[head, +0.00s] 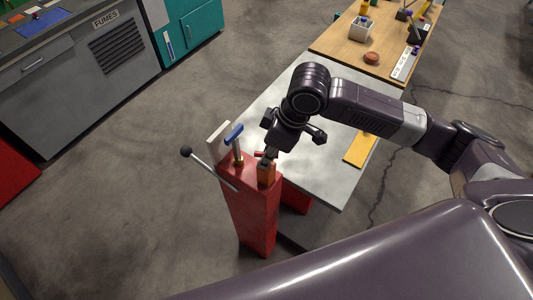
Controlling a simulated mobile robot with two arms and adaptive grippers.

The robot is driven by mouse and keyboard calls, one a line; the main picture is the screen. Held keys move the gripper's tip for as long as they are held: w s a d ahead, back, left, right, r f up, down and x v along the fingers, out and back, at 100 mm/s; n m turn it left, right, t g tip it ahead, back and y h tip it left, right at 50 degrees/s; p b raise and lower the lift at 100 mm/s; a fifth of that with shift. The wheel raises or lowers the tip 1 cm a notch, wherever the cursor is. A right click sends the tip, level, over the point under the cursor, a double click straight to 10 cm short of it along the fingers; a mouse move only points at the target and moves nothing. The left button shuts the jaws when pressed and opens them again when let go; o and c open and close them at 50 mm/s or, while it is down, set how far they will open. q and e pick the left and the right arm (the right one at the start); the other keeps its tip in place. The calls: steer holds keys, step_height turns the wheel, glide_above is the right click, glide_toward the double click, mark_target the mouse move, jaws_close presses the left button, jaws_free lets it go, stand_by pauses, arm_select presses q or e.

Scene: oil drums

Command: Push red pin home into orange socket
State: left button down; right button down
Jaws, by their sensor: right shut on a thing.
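The orange socket (266,173) sits on top of the red stand (250,212), at its right side. My right gripper (269,152) comes down from above, just over the socket. It is shut on the red pin (259,153), whose short red end shows at the left of the fingers. The fingers hide the rest of the pin, and I cannot tell whether it touches or enters the socket. My left gripper is not in view.
Beside the socket stand a blue-handled part (234,134), a white plate (217,140) and a black-knobbed lever (187,152) reaching out left. A grey table (330,184) with a yellow bar (358,151) lies right. A wooden table (335,42) stands behind.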

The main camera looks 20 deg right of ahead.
steer(key=shift+f, duration=0.1)
steer(key=c, duration=1.1)
jaws_free()
steer(key=shift+c, duration=0.2)
steer(key=shift+r+p, duration=1.5)
steer(key=shift+p, duration=0.85)
steer(key=shift+r, duration=0.1)
step_height(320, 180, up, 6)
steer(key=p, duration=0.8)
